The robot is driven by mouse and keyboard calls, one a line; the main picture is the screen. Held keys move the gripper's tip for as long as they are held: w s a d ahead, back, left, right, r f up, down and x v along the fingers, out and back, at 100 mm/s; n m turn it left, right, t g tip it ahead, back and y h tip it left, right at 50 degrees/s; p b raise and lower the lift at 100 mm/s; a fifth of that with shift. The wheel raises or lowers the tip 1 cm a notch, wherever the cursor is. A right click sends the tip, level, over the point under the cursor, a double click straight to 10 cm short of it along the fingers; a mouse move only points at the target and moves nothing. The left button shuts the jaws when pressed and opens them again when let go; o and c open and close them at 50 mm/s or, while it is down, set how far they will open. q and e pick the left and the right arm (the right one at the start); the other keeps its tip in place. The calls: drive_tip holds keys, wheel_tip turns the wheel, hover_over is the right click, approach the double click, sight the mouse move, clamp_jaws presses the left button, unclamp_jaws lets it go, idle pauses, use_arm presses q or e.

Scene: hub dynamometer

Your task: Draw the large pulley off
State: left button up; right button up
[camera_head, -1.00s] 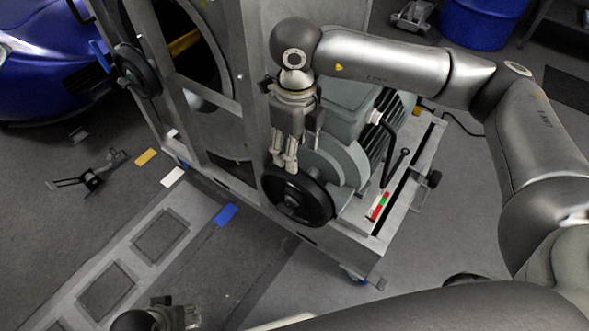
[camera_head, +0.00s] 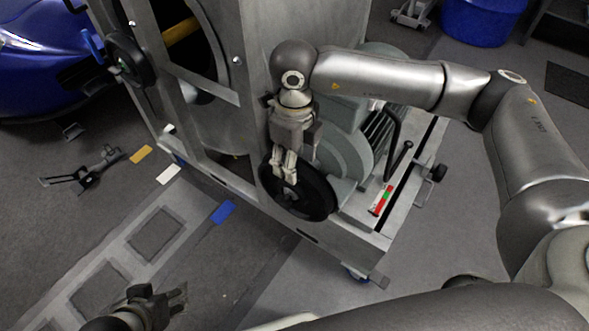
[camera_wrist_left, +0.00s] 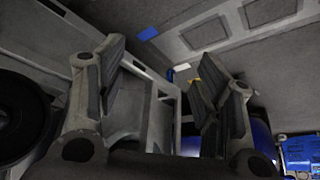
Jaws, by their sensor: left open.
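The large pulley (camera_head: 316,203) is a black wheel, upright on the near side of the grey machine, with its face turned towards me. It also shows at the left edge of the left wrist view (camera_wrist_left: 22,118). My right gripper (camera_head: 284,178) hangs down over the pulley's upper left part, its fingertips in front of the face. I cannot tell whether the fingers touch or grip it. They hide part of the pulley. My left gripper (camera_head: 180,298) is low at the left, well apart from the pulley. Its jaws stand open and empty in the left wrist view (camera_wrist_left: 160,72).
The grey machine frame (camera_head: 215,133) carries a motor (camera_head: 340,140), a lever (camera_head: 398,163) and a red-green-white item (camera_head: 381,200). A black handwheel (camera_head: 130,60) is at upper left. Blue (camera_head: 223,212), white and yellow floor tags lie before it. The near floor is mostly clear.

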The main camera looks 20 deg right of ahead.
sight(294, 190)
drive_tip(key=shift+f+b, duration=0.65)
drive_tip(key=shift+f, duration=0.15)
drive_tip(key=shift+f+b, duration=0.6)
drive_tip(key=shift+f, duration=0.05)
use_arm(q)
drive_tip(key=w+d+r+t+h, duration=0.2)
drive_tip(key=w+d+r+t, duration=0.2)
drive_tip(key=w+r+t, duration=0.3)
drive_tip(key=shift+w+d+r+m+t, duration=0.15)
drive_tip(key=shift+w+r+m+t, duration=0.2)
drive_tip(key=shift+w+r, duration=1.2)
use_arm(e)
drive_tip(key=shift+f, duration=0.2)
use_arm(q)
drive_tip(key=shift+w+f, duration=0.6)
use_arm(e)
drive_tip(key=shift+c, duration=0.3)
clamp_jaws()
drive_tip(key=shift+w+r, duration=0.1)
use_arm(q)
drive_tip(key=shift+w+r+t, duration=0.15)
drive_tip(key=shift+r+t, duration=0.1)
use_arm(e)
drive_tip(key=shift+r, duration=0.15)
drive_tip(key=shift+a, duration=0.1)
